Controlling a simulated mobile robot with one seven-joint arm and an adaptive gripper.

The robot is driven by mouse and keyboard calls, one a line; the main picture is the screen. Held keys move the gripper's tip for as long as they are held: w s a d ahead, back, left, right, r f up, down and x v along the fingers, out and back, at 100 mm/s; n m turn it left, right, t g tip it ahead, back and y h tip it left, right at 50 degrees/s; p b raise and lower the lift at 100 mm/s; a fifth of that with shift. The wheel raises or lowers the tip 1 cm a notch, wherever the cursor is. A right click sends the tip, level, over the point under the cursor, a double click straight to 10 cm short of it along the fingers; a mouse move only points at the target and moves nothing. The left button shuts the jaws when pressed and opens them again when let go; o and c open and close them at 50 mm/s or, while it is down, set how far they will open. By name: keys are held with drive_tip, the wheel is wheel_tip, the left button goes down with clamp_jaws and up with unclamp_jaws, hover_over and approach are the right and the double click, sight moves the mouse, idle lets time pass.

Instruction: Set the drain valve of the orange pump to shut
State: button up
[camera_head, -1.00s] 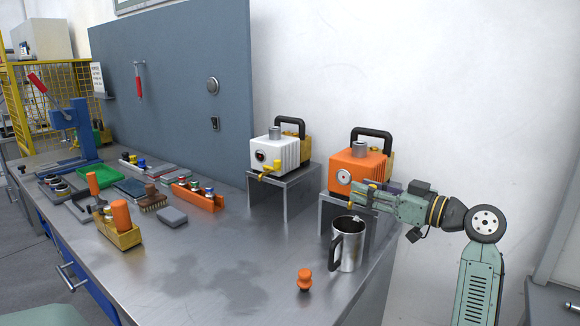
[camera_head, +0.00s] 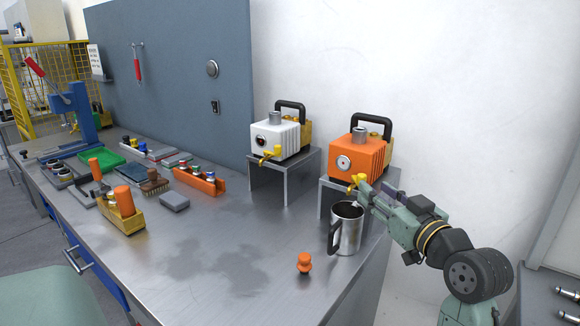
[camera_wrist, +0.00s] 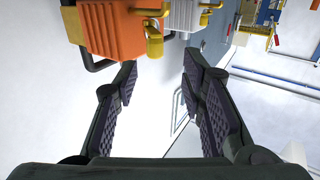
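The orange pump (camera_head: 358,151) stands on a metal stand (camera_head: 336,184) at the bench's right end. Its yellow drain valve (camera_head: 358,180) sits low on the front; in the wrist view the valve (camera_wrist: 153,32) shows as a bent yellow piece beside the orange body (camera_wrist: 112,32). My gripper (camera_head: 370,194) is just below and right of the valve in the head view. In the wrist view the two fingers of my gripper (camera_wrist: 158,78) are spread with nothing between them, and the valve appears past their tips, apart from them. The lever's exact position is hard to tell.
A steel mug (camera_head: 346,230) stands close below my gripper, with an orange knob-like object (camera_head: 304,263) nearby. A white pump (camera_head: 278,138) with its own yellow valve (camera_head: 270,154) stands left on another stand. The bench middle (camera_head: 235,240) is mostly clear.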

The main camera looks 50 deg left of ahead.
drive_tip(key=s+a+r+n+t+y+b, duration=0.1)
drive_tip(key=s+a+r+y+b, duration=0.1)
drive_tip(key=s+r, duration=0.4)
drive_tip(key=s+a+r+y+b, duration=0.3)
drive_tip(key=s+r+y+b, duration=0.1)
drive_tip(key=s, duration=1)
drive_tip(key=shift+s+r+n+t+b, duration=0.15)
drive_tip(key=shift+r+n+t+b, duration=0.3)
drive_tip(key=shift+r, duration=0.75)
